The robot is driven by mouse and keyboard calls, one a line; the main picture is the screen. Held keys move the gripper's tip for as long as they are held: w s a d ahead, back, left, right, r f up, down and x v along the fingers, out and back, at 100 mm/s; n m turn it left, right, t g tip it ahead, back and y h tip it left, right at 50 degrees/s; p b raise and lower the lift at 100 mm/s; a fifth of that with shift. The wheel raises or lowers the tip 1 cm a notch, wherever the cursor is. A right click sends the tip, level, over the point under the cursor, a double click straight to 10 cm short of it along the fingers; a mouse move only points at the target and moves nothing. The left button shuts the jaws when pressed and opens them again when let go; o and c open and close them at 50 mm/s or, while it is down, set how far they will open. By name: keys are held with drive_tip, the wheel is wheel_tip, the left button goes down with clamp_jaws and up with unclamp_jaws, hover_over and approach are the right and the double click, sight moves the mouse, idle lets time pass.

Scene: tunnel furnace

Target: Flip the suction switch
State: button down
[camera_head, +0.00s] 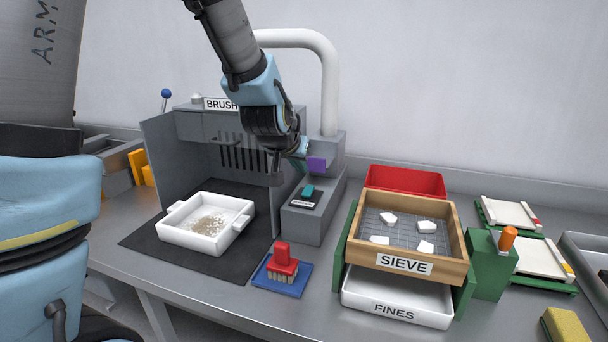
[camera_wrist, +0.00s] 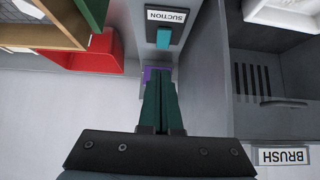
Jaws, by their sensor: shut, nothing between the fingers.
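The suction switch (camera_head: 308,191) is a small teal lever on a dark plate, on top of a grey box (camera_head: 304,225) right of the brushing booth. It also shows in the wrist view (camera_wrist: 163,38), beside a label reading SUCTION (camera_wrist: 166,15). My gripper (camera_head: 298,165) hangs above and behind the switch in the head view, partly hidden by my wrist. In the wrist view its dark green fingers (camera_wrist: 160,78) are shut together and empty. Their tips point toward the switch, with a visible gap between.
A purple block (camera_head: 317,164) sits close by the fingertips, on the grey housing below a white pipe (camera_head: 328,85). The booth labelled BRUSH (camera_head: 220,104) is left, with a white tray (camera_head: 190,238). The wooden sieve (camera_head: 455,245) and red bin (camera_head: 405,180) are right.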

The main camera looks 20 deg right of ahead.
drive_tip(key=v, duration=0.5)
drive_tip(key=shift+s+a+f+b, duration=0.3)
drive_tip(key=shift+s+a+b, duration=0.05)
